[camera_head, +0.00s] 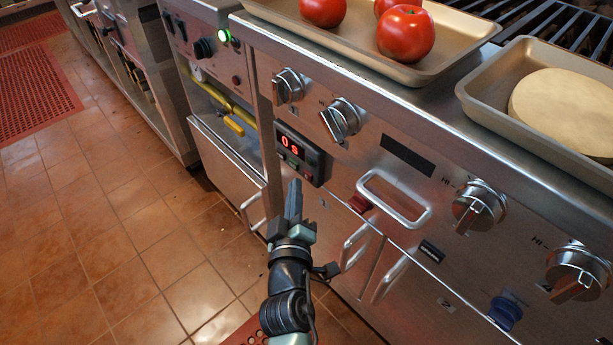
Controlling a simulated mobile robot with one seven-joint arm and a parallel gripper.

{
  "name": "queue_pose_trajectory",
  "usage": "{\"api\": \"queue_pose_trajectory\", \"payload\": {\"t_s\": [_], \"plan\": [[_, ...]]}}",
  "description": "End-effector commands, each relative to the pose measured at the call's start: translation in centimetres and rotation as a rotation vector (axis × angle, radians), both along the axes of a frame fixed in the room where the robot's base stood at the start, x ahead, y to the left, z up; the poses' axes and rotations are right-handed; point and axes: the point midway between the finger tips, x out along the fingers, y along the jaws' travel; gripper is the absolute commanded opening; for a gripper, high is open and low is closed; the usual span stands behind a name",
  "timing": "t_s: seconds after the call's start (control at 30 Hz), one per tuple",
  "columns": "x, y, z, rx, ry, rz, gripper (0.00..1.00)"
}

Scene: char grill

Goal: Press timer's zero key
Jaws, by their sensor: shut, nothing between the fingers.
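The timer (301,153) is a small dark panel set in the steel front of the grill. Its red display reads "0s". Small keys sit below the display, one red and one green; which of them is the zero key is too small to tell. My gripper (295,184) is shut and empty, pointing up toward the lower part of the timer. Its tips are just below the keys in the picture; whether they touch the panel I cannot tell.
Metal knobs (341,120) stick out above the timer, with others farther right. A bar handle (394,199) juts out right of it. A tray (447,70) with tomatoes (406,34) rests on top. Open tiled floor (120,230) lies to the left.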

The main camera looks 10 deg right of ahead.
Motion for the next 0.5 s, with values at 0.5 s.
{"api": "queue_pose_trajectory", "payload": {"t_s": [0.5], "plan": [[-1.9,2.7,-0.4,-0.002,0.0,0.004,0.0]]}}
